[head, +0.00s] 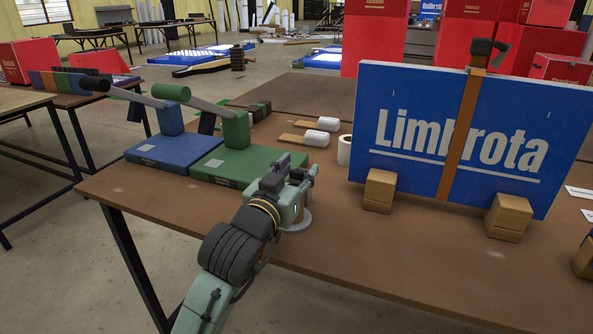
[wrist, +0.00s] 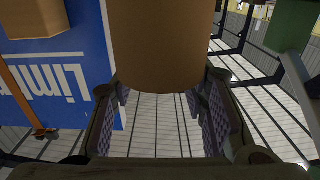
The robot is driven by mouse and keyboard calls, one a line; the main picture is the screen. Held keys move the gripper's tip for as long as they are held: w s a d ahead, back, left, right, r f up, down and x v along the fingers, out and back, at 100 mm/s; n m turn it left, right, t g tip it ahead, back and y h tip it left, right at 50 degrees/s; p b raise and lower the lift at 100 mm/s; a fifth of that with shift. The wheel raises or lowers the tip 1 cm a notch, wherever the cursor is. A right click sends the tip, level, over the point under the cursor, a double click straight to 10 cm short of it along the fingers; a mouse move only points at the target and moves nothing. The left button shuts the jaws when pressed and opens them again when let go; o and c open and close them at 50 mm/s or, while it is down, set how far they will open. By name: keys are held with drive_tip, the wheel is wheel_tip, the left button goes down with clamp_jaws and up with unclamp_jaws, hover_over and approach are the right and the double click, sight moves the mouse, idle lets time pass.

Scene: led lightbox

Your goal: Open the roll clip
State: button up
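My gripper (head: 296,170) is over the table, right of the green lever press. In the wrist view its two ridged fingers (wrist: 161,115) stand wide apart. A brown cylinder (wrist: 165,45) is close in front of the camera; its contact with the fingers cannot be told. A pale round disc (head: 297,221) shows under the gripper. No part is clearly a roll clip. A dark clip-like piece (head: 482,48) sits atop the brown strap (head: 460,130) around the blue sign (head: 400,95), well away from my gripper. It also shows in the wrist view (wrist: 45,134).
Green (head: 232,166) and blue (head: 165,150) lever presses stand left of my gripper. Wooden blocks (head: 379,191) hold up the sign. White rolls (head: 318,138) lie behind the gripper. The table (head: 370,265) is clear at the front.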

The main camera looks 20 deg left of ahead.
clamp_jaws()
drive_tip(key=shift+r, duration=0.15)
drive_tip(key=g+p, duration=0.1)
drive_tip(key=p, duration=0.1)
drive_tip(key=r+g+p, duration=0.1)
drive_tip(key=p, duration=0.1)
drive_tip(key=shift+w+r, duration=0.15)
drive_tip(key=shift+w, duration=0.1)
drive_tip(key=g+p, duration=0.1)
drive_tip(key=p, duration=0.1)
drive_tip(key=g+p, duration=0.1)
drive_tip(key=p, duration=0.1)
drive_tip(key=shift+w+d+r+g, duration=0.1)
drive_tip(key=shift+w+r+g, duration=0.2)
drive_tip(key=shift+w+r, duration=0.1)
drive_tip(key=g+p, duration=0.1)
drive_tip(key=g, duration=0.1)
drive_tip(key=w+g+p, duration=0.1)
drive_tip(key=shift+w+r+g+p, duration=0.1)
drive_tip(key=shift+g+p, duration=0.3)
drive_tip(key=g, duration=0.2)
drive_tip(key=w+g, duration=0.1)
drive_tip(key=shift+w+g, duration=0.2)
drive_tip(key=shift+g, duration=0.2)
drive_tip(key=shift+w+g, duration=0.35)
drive_tip(key=shift+g, duration=0.55)
